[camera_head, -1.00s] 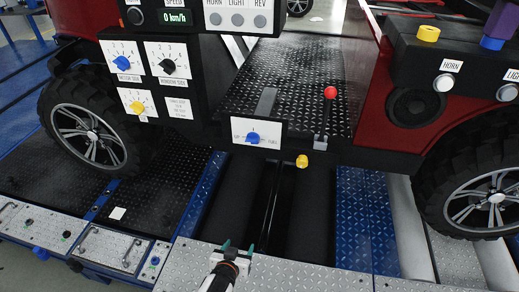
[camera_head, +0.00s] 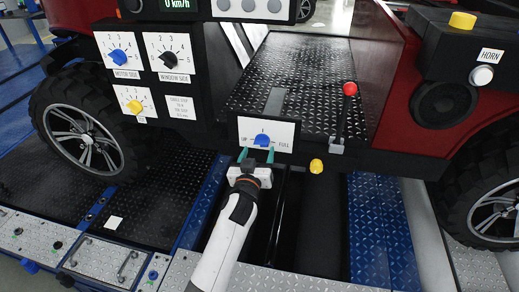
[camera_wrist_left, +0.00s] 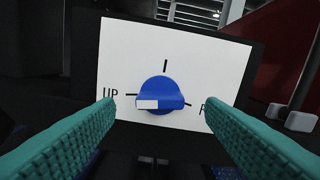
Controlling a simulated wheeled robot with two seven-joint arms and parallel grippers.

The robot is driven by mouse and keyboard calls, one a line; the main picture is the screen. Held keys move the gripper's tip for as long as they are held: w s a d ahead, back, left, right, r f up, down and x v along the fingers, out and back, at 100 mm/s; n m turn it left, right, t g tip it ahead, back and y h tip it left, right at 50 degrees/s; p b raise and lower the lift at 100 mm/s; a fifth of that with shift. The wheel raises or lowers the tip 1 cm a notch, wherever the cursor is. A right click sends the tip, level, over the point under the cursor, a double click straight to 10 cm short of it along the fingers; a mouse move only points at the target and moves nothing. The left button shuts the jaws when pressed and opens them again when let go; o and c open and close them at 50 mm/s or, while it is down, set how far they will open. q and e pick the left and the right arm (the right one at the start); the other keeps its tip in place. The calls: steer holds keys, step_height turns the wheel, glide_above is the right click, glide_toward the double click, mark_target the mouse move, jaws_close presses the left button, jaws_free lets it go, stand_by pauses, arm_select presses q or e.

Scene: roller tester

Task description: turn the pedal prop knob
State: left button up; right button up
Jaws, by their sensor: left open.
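The pedal prop knob (camera_head: 262,139) is a blue knob on a white plate (camera_head: 283,130) at the front edge of the vehicle's step. In the left wrist view the knob (camera_wrist_left: 163,92) sits in the middle of the plate (camera_wrist_left: 205,55), its bar nearly level and its white mark on the left, on the "UP" side. My left gripper (camera_head: 257,156) is open and empty just in front of the plate. In the left wrist view its teal fingers stand left and right of the knob, apart from it. My right gripper is out of view.
A red-topped lever (camera_head: 349,90) and a yellow button (camera_head: 316,166) are right of the plate. A panel with blue, black and yellow knobs (camera_head: 138,106) is at the upper left. A dark open pit lies below the step, beside blue tread plates (camera_head: 380,225).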

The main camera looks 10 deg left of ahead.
mark_target(262, 143)
arm_select(q)
steer(key=shift+w, duration=1.25)
steer(key=c, duration=1)
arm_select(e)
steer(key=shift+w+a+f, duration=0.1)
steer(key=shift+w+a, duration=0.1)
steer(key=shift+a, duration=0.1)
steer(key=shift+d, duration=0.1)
